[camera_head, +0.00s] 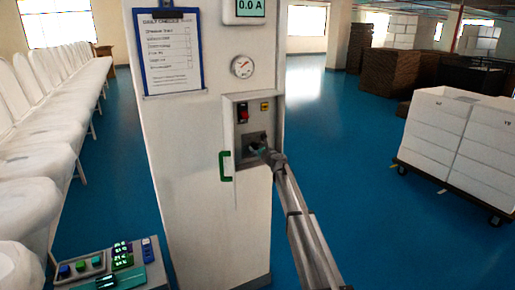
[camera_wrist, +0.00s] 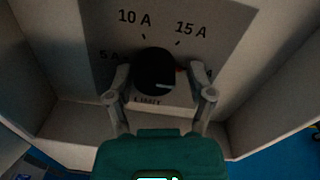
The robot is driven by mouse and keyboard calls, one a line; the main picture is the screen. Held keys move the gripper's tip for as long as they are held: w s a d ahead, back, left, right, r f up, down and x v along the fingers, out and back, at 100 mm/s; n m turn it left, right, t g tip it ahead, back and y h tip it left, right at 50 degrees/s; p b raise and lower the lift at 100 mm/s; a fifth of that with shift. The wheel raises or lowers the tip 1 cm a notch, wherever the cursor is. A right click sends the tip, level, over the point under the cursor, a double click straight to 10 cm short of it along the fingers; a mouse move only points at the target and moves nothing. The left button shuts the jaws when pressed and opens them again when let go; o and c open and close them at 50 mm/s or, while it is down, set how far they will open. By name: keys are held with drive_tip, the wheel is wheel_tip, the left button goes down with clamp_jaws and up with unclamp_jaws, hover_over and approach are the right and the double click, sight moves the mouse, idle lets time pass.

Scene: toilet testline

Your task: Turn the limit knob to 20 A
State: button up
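The limit knob (camera_wrist: 154,72) is a round black knob on a grey dial plate (camera_wrist: 215,30) inside a box on the white column. The dial shows 5 A, 10 A and 15 A; the label at the right is mostly hidden behind a finger, with only an "A" showing. A pale line on the knob's face points right, near a small red mark. My gripper (camera_wrist: 158,80) has one finger on each side of the knob, with narrow gaps showing, so it looks open around it. In the head view, my gripper (camera_head: 262,150) reaches into the box and hides the knob.
The box (camera_head: 242,112) has a red switch (camera_head: 243,115), a yellow label and an open door with a green handle (camera_head: 225,166). A gauge (camera_head: 242,67), clipboard (camera_head: 170,52) and 0.0 A display (camera_head: 250,8) are above. A button console (camera_head: 110,265) stands front left.

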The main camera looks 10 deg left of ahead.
drive_tip(key=shift+s, duration=0.15)
drive_tip(key=shift+s+d, duration=0.15)
drive_tip(key=shift+s, duration=0.15)
drive_tip(key=v, duration=1.1)
drive_tip(key=shift+d, duration=0.1)
drive_tip(key=s+d+f+n+g+h, duration=0.1)
drive_tip(key=s+d+f+n+g, duration=0.25)
drive_tip(key=s+n, duration=0.35)
drive_tip(key=s+d+f+n+g+h, duration=0.15)
drive_tip(key=s+f+n, duration=0.3)
drive_tip(key=s, duration=0.45)
drive_tip(key=s+d+f+n+g, duration=0.4)
drive_tip(key=s+n, duration=0.2)
drive_tip(key=s, duration=0.3)
drive_tip(key=s+d+f+n+g+h, duration=0.2)
drive_tip(key=s+d, duration=0.3)
drive_tip(key=s, duration=0.2)
drive_tip(key=s+d+f+n+g+h, duration=0.1)
drive_tip(key=s+d+f+n+h, duration=0.1)
drive_tip(key=s+d, duration=0.3)
drive_tip(key=s+d+f+n+g+h, duration=0.2)
drive_tip(key=s+d+n+h, duration=0.2)
drive_tip(key=s, duration=0.7)
drive_tip(key=shift+d+f+n+g, duration=0.15)
drive_tip(key=shift+d, duration=0.4)
drive_tip(key=shift+d+f+n+g, duration=0.1)
drive_tip(key=shift+d+f+g, duration=0.05)
drive_tip(key=shift+d, duration=0.4)
